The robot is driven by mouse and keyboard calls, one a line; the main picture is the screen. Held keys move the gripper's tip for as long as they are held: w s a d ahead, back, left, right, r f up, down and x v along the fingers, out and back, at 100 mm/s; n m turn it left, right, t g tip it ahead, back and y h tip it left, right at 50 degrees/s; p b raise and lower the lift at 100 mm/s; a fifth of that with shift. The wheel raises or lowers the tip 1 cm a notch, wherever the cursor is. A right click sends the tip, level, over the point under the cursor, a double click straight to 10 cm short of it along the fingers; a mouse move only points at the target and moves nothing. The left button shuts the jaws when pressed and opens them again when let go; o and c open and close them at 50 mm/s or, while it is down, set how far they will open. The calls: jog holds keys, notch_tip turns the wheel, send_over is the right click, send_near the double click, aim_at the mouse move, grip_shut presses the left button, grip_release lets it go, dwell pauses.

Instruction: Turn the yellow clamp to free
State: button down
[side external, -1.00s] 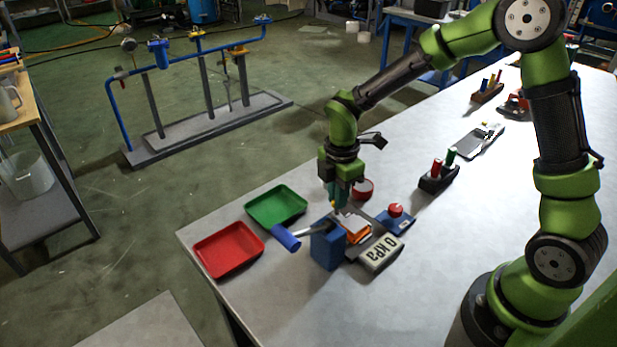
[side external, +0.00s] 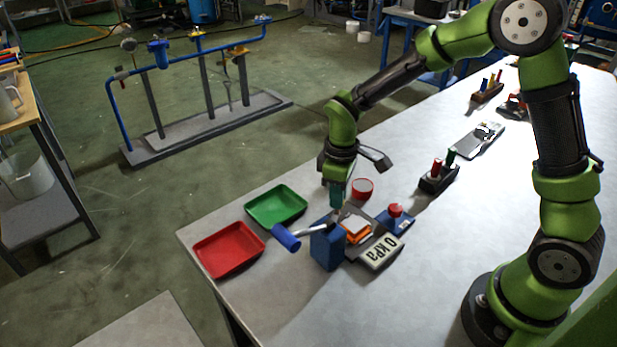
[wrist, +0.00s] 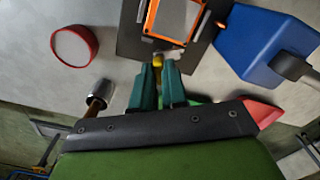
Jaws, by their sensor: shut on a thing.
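The yellow clamp (wrist: 158,60) shows as a small yellow piece between the tips of my teal gripper fingers in the wrist view. It sits at the edge of a dark plate (wrist: 130,45) that bears an orange-framed piece (wrist: 172,20). My gripper (wrist: 165,68) is shut on the clamp, and its fingers hide most of it. In the side view my gripper (side external: 337,207) points down behind the blue box (side external: 327,247), near the orange-framed piece (side external: 356,233). The clamp cannot be made out there.
The blue box has a lever with a blue grip (side external: 286,237). A display reading 0 KPa (side external: 381,252), a red button (side external: 395,210) and a red round dish (side external: 362,187) stand close by. Green (side external: 277,205) and red (side external: 229,249) trays lie left.

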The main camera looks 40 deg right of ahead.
aim_at(339, 216)
jog(key=m, duration=0.5)
jog(key=shift+m, duration=0.3)
dwell(0.4)
jog(key=c, duration=1.2)
grip_release()
jog(key=shift+o, duration=0.2)
notch_tip(339, 216, up, 17)
jog(key=shift+w, duration=0.1)
jog(key=s+d+r+m+t+y, duration=0.1)
jog(key=s+m+t, duration=0.3)
jog(key=s, duration=1.1)
jog(key=r+t+y, duration=0.1)
jog(key=t, duration=0.2)
jog(key=shift+s+d, duration=0.35)
jog(key=shift+s, duration=0.05)
